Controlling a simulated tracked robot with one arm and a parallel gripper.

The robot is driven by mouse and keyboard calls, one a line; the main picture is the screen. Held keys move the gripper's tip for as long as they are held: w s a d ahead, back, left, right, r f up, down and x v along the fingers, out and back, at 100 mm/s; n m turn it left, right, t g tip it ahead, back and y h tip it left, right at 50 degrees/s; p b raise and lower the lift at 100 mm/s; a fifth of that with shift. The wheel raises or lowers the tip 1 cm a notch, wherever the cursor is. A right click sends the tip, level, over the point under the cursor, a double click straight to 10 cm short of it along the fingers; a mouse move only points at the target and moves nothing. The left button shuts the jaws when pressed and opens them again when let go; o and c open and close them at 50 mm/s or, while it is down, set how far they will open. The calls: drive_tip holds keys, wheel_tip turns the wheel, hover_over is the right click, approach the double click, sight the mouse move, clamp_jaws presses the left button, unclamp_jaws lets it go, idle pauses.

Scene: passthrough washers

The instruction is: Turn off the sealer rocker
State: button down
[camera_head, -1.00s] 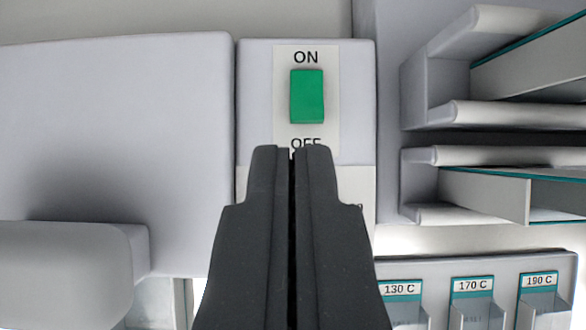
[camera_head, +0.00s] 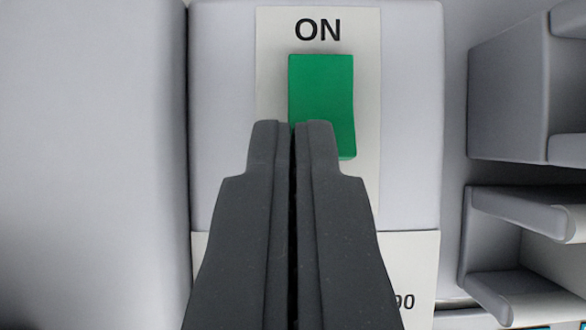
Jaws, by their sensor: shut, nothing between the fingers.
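The green sealer rocker (camera_head: 322,85) sits on a pale label plate (camera_head: 272,70) on a grey panel, with "ON" printed above it. My gripper (camera_head: 293,124) is shut and empty. Its fingertips overlap the lower left part of the rocker in the picture. I cannot tell whether they touch it. The "OFF" marking below the rocker is hidden behind my fingers.
A large grey housing (camera_head: 90,150) stands to the left of the panel, past a narrow gap. Grey slotted brackets (camera_head: 515,90) stick out on the right. A lower label (camera_head: 420,280) ending in "90" is partly covered by my gripper.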

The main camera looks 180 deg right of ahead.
drive_tip(key=shift+f, duration=0.1)
drive_tip(key=shift+s+f+t+b, duration=0.2)
drive_tip(key=shift+f+t+b, duration=0.15)
drive_tip(key=shift+b, duration=0.7)
drive_tip(key=shift+s+f+t+b, duration=0.15)
drive_tip(key=shift+t+b, duration=0.2)
drive_tip(key=shift+b, duration=0.35)
drive_tip(key=shift+r, duration=0.2)
drive_tip(key=shift+r, duration=0.65)
drive_tip(key=shift+r, duration=0.1)
